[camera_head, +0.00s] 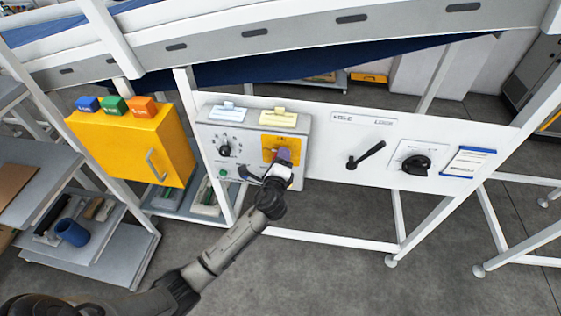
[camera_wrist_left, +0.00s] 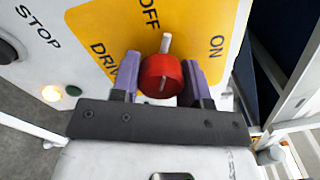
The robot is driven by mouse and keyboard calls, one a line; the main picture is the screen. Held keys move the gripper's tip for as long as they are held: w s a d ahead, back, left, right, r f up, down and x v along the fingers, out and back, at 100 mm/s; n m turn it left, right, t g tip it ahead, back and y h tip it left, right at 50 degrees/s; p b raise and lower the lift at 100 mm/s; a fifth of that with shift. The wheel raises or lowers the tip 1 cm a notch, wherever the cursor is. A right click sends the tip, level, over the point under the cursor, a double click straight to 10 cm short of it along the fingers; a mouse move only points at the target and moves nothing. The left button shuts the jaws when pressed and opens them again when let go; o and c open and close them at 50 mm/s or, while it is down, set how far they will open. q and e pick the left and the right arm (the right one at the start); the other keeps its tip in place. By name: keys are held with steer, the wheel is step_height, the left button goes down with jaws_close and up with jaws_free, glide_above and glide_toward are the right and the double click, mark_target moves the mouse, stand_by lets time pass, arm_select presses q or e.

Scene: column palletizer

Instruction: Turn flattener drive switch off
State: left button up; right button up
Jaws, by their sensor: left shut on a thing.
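The flattener drive switch is a red round knob (camera_wrist_left: 161,74) with a pale pointer on a yellow plate (camera_wrist_left: 88,18). The plate is marked OFF, ON and partly hidden lettering starting "DRI". The pointer points up in the left wrist view, slightly right of OFF and far nearer to it than to ON. My left gripper (camera_wrist_left: 162,84) is shut on the knob, one purple finger on each side. In the head view the yellow plate (camera_head: 268,143) shows on the grey control box, and my left gripper (camera_head: 280,168) covers the knob. My right gripper is not in view.
Left on the same box (camera_head: 214,133) are a black dial (camera_head: 224,150) and a green button (camera_head: 222,172). A yellow cabinet (camera_head: 125,145) stands further left. Right are a black lever (camera_head: 366,155) and a black rotary switch (camera_head: 416,164) on a white panel.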

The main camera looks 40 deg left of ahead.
arm_select(q)
steer(key=shift+n+b, duration=0.9)
steer(key=shift+n, duration=1.3)
steer(key=o, duration=0.9)
steer(key=shift+s, duration=0.1)
steer(key=shift+b+v, duration=0.45)
steer(key=shift+v, duration=6.4)
steer(key=shift+d, duration=0.1)
